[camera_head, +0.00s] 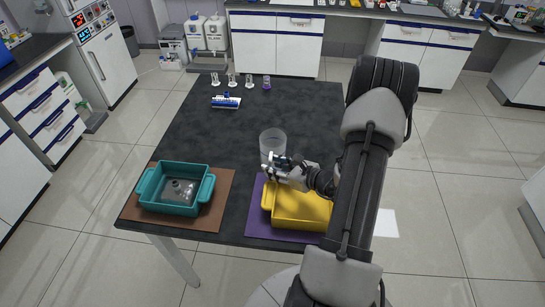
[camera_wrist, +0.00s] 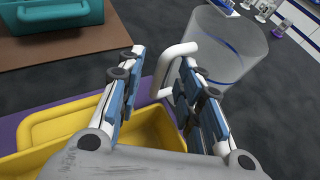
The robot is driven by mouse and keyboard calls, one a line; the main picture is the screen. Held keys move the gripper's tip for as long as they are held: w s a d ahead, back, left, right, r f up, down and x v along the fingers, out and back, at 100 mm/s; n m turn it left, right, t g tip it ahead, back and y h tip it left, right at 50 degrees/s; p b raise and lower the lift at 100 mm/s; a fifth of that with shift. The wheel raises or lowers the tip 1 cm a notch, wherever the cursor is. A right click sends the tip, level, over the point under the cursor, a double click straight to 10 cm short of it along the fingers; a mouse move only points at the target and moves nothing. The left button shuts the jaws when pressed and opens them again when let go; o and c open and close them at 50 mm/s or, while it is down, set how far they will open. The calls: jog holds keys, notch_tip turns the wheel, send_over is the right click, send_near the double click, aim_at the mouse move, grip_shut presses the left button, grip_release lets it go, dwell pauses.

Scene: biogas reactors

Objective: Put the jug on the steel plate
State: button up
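The jug (camera_head: 272,143) is a clear, open-topped vessel standing upright on the dark table, behind the yellow bin. In the wrist view the jug (camera_wrist: 228,48) is at upper right, its white handle (camera_wrist: 170,68) turned toward me. My gripper (camera_head: 272,168) is over the back edge of the yellow bin, close to the jug. In the wrist view my gripper (camera_wrist: 160,78) has its fingers apart, with the handle showing between them; I cannot tell whether they touch it. A grey, shiny flat piece (camera_head: 180,191) lies inside the teal bin; I cannot tell for sure that it is the steel plate.
The teal bin (camera_head: 152,190) stands on a brown mat (camera_head: 222,184) at front left. The yellow bin (camera_head: 300,222) stands on a purple mat (camera_head: 256,216) below my arm. A blue rack (camera_head: 226,101) and several small vessels are at the back. The table's middle left is clear.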

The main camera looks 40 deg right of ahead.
grip_shut()
dwell(0.4)
